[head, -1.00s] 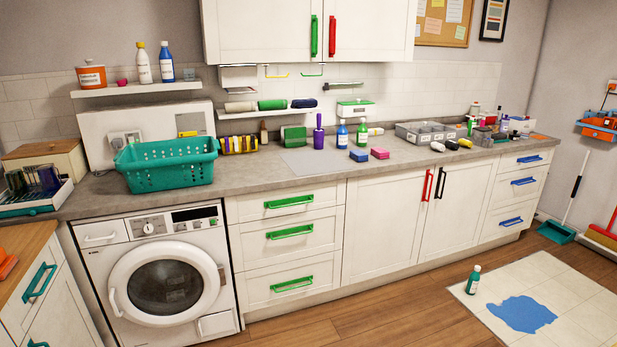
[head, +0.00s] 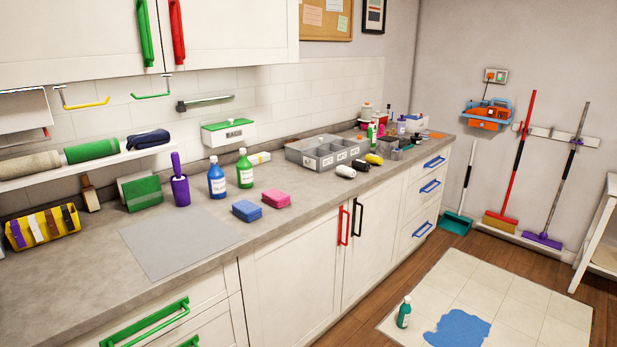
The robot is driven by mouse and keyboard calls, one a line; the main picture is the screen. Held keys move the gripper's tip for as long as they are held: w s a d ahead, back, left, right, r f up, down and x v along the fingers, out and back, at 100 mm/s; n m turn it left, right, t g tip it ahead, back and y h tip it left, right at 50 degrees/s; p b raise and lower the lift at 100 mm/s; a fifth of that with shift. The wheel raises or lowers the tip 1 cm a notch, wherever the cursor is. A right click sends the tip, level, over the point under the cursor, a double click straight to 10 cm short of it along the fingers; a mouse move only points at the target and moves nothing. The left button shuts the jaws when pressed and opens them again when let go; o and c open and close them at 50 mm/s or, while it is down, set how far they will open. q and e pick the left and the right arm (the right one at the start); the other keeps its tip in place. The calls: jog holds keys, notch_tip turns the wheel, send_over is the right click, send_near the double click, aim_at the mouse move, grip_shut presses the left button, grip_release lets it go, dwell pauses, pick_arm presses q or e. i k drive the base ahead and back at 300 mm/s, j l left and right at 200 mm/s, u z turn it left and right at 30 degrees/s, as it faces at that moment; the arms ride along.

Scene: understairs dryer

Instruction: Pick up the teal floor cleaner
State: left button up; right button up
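The teal floor cleaner (head: 404,313) is a small teal bottle with a white label and a pale cap. It stands upright on the pale tiled floor patch (head: 478,268), at the left of a blue puddle (head: 458,329). It is low in the head view, in front of the cabinets and apart from them. Neither of my grippers shows in the view.
The counter (head: 300,205) runs along the left with a blue bottle (head: 216,178), a green bottle (head: 244,168) and sponges on it. Brooms and a teal dustpan (head: 456,222) stand by the far wall. A white shelf unit (head: 603,235) is at right. Wooden floor surrounds the tiles.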

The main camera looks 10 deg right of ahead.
aim_at(404, 312)
jog(key=i+l+z, duration=0.5)
jog(key=i, duration=0.25)
jog(key=i+l+z, duration=0.25)
jog(key=i+l, duration=0.3)
jog(key=l+z, duration=0.05)
jog(key=l, duration=0.05)
